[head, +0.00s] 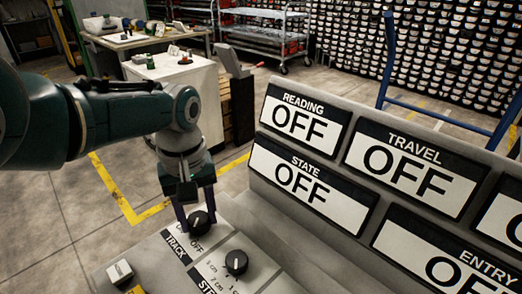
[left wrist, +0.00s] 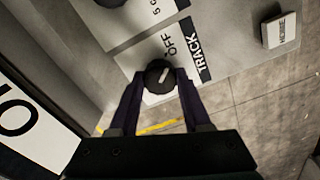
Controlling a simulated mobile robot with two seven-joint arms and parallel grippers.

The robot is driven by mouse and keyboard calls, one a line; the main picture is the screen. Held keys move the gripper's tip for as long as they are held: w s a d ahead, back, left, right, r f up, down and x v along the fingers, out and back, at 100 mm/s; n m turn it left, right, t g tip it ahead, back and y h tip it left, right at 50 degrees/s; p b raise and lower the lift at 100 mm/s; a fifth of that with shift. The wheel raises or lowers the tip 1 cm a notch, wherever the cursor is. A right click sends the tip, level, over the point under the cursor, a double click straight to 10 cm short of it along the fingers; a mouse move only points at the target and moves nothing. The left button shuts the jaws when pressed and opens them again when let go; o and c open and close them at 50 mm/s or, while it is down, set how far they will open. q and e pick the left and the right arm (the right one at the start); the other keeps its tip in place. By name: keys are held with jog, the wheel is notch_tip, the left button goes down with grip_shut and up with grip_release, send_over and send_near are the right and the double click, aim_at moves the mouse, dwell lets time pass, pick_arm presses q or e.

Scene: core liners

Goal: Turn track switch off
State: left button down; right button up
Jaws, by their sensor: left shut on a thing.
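The track switch (head: 199,222) is a black round knob on the grey control panel, beside the printed label TRACK. My left gripper (head: 196,214) comes down from above and is shut on this knob. In the left wrist view the track knob (left wrist: 160,77) sits between the two dark fingers (left wrist: 160,88), with a pale pointer line on its top. The word OFF is printed beside it in that view. In the head view, fingers cover part of the knob and its markings. My right gripper is not in view.
A second black knob (head: 236,262) labelled STEP stands close to the track knob. A pale square button (head: 120,272) is at the panel's left. A sloped display board (head: 313,189) showing OFF signs rises behind on the right. Benches and a wire cart (head: 262,40) stand further back.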

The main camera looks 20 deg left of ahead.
aim_at(198, 218)
pick_arm(q)
jog(key=shift+n, duration=0.6)
jog(key=shift+c, duration=1.8)
grip_release()
notch_tip(198, 218, up, 9)
jog(key=p, duration=0.7)
jog(key=shift+r+p, duration=0.4)
jog(key=shift+r, duration=0.1)
